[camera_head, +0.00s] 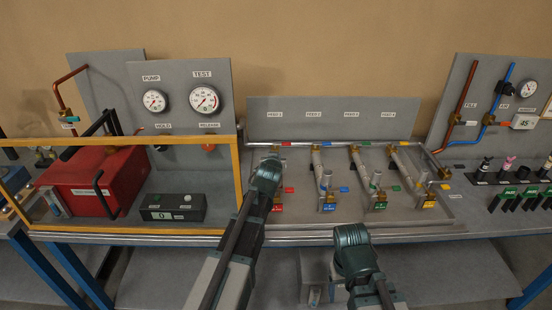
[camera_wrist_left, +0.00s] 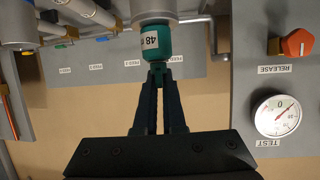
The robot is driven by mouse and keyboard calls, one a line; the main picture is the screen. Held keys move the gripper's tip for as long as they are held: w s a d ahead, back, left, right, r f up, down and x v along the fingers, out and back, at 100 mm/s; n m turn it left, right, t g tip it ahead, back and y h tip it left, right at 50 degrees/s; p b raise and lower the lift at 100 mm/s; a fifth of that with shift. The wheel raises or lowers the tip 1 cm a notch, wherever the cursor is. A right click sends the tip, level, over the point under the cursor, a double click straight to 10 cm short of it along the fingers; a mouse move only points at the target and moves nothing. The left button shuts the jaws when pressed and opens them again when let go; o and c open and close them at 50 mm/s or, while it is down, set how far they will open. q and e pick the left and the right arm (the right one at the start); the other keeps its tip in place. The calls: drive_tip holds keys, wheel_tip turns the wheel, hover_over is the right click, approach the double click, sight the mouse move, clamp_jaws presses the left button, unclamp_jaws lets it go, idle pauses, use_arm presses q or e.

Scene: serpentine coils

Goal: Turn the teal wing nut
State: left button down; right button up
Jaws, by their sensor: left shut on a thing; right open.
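The coil board (camera_head: 330,105) carries several slanted grey tubes with coloured tags, close to my left wrist. Pipes and small valves stand at the right. Free room lies before the bench.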

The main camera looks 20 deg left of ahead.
use_arm(q)
drive_tip(key=shift+s+f+m+h, duration=0.1)
drive_tip(key=shift+m+h, duration=0.9)
drive_tip(key=shift+h, duration=0.2)
drive_tip(key=c, duration=1)
unclamp_jaws()
drive_tip(key=p+v, duration=0.5)
drive_tip(key=v, duration=0.8)
drive_tip(key=shift+s, duration=0.35)
